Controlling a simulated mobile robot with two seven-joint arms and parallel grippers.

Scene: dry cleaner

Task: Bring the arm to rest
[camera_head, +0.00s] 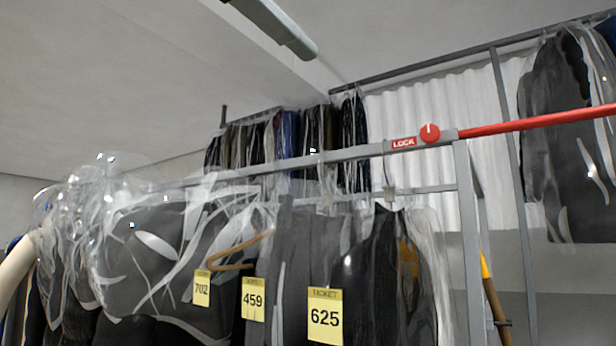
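A red bar (540,122), perhaps the arm of the task, runs from the end of the grey rail (340,153) out past the right edge of the picture. It slopes slightly upward to the right, and its far end is out of view. A red round knob (430,133) with a white mark near its top sits on the rail beside a red LOCK label (403,142). Neither of my grippers is in view. A pale rounded part at the left edge may belong to my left arm.
Bagged garments hang below the rail, with yellow tickets 702 (202,288), 459 (253,299) and 625 (325,316). A grey post (468,240) stands near the rail's end. A yellow-tipped wooden pole (494,305) is beside it. More bagged clothes (560,140) hang at right.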

